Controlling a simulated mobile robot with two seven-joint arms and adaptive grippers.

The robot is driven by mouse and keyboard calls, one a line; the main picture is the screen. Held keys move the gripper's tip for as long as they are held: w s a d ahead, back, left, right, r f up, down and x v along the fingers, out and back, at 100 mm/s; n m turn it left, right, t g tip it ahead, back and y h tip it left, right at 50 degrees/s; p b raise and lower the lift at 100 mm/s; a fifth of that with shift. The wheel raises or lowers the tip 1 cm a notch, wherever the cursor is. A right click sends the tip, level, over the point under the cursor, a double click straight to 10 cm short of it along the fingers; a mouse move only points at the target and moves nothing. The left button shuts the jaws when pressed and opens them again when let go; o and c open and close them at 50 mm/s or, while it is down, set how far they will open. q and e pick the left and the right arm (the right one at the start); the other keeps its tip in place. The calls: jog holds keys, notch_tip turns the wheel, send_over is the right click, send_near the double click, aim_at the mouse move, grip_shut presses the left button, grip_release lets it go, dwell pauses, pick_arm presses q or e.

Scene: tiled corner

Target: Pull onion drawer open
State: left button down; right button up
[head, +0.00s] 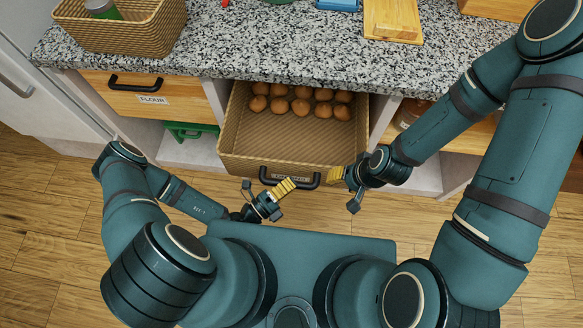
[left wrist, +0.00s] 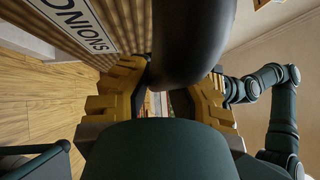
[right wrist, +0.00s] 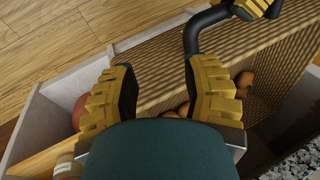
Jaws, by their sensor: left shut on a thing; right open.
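The onion drawer (head: 236,151) is a woven basket-like drawer, pulled well out below the counter, with several brown onions (head: 300,106) at its back. Its front has a black bar handle (head: 290,178); the label ONIONS (left wrist: 85,22) shows in the left wrist view. My left gripper (head: 268,196) is shut on the handle, whose black bar (left wrist: 190,50) lies between its yellow fingers in the left wrist view. My right gripper (head: 345,188) is open and empty beside the drawer's right front corner. In the right wrist view its fingers (right wrist: 158,95) are spread, with the drawer behind them.
A closed drawer labelled FLOUR (head: 155,100) is to the left, with a green object (head: 190,131) beneath it. The granite counter (head: 250,45) above carries a wicker basket (head: 128,35) and cutting board (head: 392,20). Wooden floor (head: 60,220) lies clear at left.

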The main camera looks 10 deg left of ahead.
pick_arm(q)
jog(key=shift+s+d, duration=0.2)
jog(key=shift+s, duration=0.95)
jog(key=c, duration=0.8)
grip_release()
jog(key=shift+c, duration=0.2)
jog(key=shift+a, duration=0.1)
jog(key=v, duration=1.1)
jog(key=shift+s+a, duration=0.3)
